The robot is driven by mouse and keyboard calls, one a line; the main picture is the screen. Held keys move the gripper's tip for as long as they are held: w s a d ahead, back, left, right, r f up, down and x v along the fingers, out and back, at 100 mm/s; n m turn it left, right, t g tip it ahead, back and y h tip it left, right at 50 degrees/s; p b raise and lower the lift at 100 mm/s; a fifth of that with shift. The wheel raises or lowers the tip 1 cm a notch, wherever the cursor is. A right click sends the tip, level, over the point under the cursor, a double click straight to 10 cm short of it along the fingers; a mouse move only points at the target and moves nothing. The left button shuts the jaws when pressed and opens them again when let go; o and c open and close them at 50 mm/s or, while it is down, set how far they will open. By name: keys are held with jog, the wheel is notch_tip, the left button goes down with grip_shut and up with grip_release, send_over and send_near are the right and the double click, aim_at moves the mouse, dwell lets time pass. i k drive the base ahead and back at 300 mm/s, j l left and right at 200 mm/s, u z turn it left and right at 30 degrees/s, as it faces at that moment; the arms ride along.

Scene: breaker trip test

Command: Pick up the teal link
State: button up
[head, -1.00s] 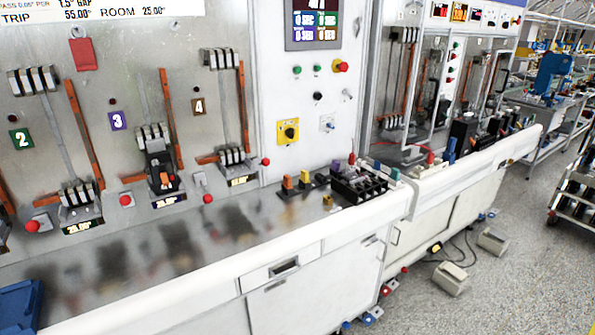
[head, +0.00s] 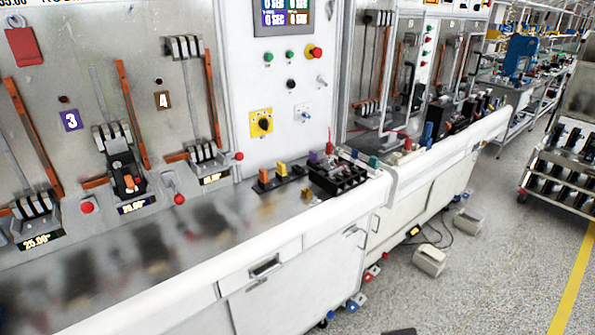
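A small teal piece (head: 374,162), which looks like the teal link, stands upright at the right end of the bench top, by the white front rail. It is just right of a black block (head: 338,178) with open slots. A blue piece (head: 354,153) and a purple piece (head: 314,156) stand near it. The teal piece is small in the picture and its lower part is hidden. My gripper is not in view.
A yellow piece (head: 281,168) and an orange piece (head: 263,175) stand on a dark base left of the black block. The white bench rail (head: 290,232) runs along the front. Grey floor (head: 490,285) is open at right, with a cart (head: 560,175) beyond.

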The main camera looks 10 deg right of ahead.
aim_at(373, 161)
jog(key=i+l+u, duration=0.25)
jog(key=l+u, duration=0.2)
jog(key=i+l+u, duration=0.15)
jog(key=l+u, duration=1.25)
jog(key=l, duration=0.25)
jog(key=k+l+u, duration=0.1)
jog(key=l+u, duration=0.35)
jog(key=k+l+u, duration=0.25)
jog(key=l+u, duration=0.25)
jog(key=k+l+u, duration=0.25)
jog(key=l+u, duration=0.2)
jog(key=k+l+u, duration=0.45)
jog(key=i+j, duration=0.05)
jog(key=i, duration=0.05)
